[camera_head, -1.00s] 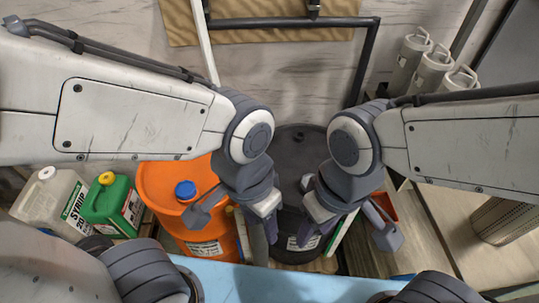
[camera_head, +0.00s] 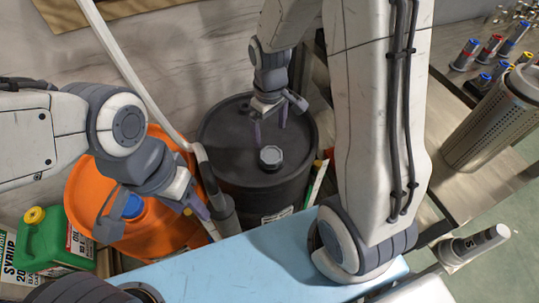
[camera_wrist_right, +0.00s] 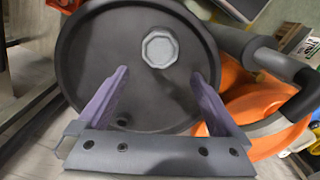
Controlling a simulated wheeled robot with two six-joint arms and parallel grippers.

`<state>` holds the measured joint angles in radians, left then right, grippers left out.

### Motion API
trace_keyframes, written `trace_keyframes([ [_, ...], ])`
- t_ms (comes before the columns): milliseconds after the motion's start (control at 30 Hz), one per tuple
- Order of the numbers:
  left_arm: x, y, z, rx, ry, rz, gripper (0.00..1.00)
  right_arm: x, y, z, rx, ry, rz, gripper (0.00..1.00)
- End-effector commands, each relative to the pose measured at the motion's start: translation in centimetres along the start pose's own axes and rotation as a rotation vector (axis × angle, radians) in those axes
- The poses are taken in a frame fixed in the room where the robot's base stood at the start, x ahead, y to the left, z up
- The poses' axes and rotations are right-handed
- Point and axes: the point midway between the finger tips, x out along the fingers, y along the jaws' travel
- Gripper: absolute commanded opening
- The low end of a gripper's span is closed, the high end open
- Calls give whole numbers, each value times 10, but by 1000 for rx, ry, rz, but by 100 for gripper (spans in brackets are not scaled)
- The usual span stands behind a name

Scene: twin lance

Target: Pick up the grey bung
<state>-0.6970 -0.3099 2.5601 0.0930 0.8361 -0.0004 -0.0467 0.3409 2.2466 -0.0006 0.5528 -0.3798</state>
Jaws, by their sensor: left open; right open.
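The grey bung (camera_head: 270,156) is an octagonal cap on the top of the black drum (camera_head: 225,130), toward the drum's near side. In the right wrist view the bung (camera_wrist_right: 160,48) lies past the fingertips, roughly centred between them. My right gripper (camera_head: 269,126) is open and empty, above the drum lid and behind the bung in the head view. Its two purple fingers also show in the right wrist view (camera_wrist_right: 160,76), apart from the bung.
The orange drum (camera_head: 85,195) with a blue cap (camera_head: 132,206) stands left of the black one. A pale pole (camera_head: 130,65) and a dark tube (camera_head: 212,182) pass between them. A green jug (camera_head: 40,240) is at left. The blue surface (camera_head: 270,260) lies in front.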

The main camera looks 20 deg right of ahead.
Motion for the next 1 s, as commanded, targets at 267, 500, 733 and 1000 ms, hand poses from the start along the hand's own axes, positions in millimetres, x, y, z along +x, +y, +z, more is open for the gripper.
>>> trace_keyframes([
  [267, 5, 0, 0, 0, 0, 0, 50, 40, 0, 1, -1, -3, -1, 100],
  [500, 7, 0, 0, 0, 0, 0, 50, 64, 0, 5, 0, -6, -3, 100],
  [733, 10, -1, 0, 0, 0, 0, 50, 92, 1, 6, 0, -3, -2, 100],
  [1000, 10, -1, 0, 0, 0, 0, 50, 95, 1, 5, 0, 0, -1, 100],
])
